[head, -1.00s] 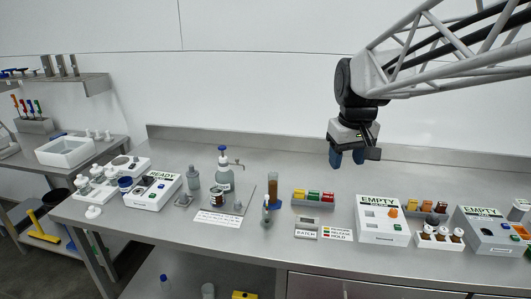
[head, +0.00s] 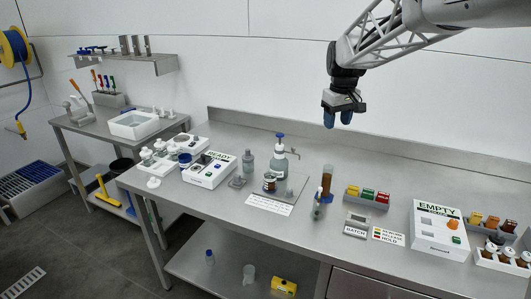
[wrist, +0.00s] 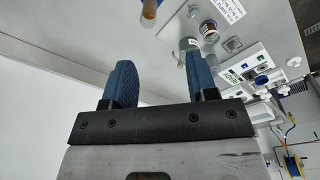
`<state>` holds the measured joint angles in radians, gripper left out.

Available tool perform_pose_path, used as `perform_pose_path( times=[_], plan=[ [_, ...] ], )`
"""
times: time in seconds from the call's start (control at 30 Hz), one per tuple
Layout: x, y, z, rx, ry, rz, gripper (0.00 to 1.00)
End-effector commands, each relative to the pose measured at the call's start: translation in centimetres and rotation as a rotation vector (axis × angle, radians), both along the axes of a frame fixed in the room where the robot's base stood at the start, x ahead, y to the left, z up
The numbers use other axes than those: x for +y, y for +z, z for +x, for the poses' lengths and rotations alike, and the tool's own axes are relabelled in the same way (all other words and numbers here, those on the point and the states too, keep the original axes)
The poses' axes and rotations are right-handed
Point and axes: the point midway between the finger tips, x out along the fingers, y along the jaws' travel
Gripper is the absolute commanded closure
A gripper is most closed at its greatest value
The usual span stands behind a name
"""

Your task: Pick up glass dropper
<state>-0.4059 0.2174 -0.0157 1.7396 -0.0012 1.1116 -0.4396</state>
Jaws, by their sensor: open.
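My gripper (head: 337,119) is open and empty, with blue fingers, high above the bench and well apart from everything on it. In the wrist view its two blue fingers (wrist: 160,72) stand wide apart with nothing between them. A slim upright item (head: 318,207) in a small holder stands near the bench's middle, beside a brown-filled cylinder (head: 327,182). It may be the glass dropper, but it is too small to tell. The cylinder's brown end also shows at the top of the wrist view (wrist: 149,10).
A bottle with a blue top (head: 279,160) and a small dark jar (head: 270,183) stand left of the cylinder. Coloured blocks (head: 367,196) and a white box marked EMPTY (head: 438,232) are to the right. A box marked READY (head: 209,170) is at left. The bench's front strip is largely clear.

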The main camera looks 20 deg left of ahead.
Motion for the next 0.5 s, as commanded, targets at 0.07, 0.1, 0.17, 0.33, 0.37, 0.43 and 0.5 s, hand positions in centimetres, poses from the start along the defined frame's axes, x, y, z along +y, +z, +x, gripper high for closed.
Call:
perform_pose_path(
  times=[0.07, 0.1, 0.17, 0.33, 0.37, 0.43, 0.5],
  plan=[
    [2.1, -0.7, 1.3, 0.005, 0.034, -0.004, 0.47],
    [3.1, -1.0, 1.9, 0.007, 0.049, -0.005, 0.47],
    [4.5, -1.5, 2.7, 0.011, 0.072, -0.007, 0.47],
    [8.6, -3.0, 4.9, 0.021, 0.14, -0.014, 0.47],
    [9.4, -3.2, 5.2, 0.022, 0.152, -0.016, 0.47],
    [11.2, -3.9, 6.0, 0.026, 0.179, -0.018, 0.47],
    [12.9, -4.7, 6.7, 0.03, 0.207, -0.021, 0.47]
  ],
)
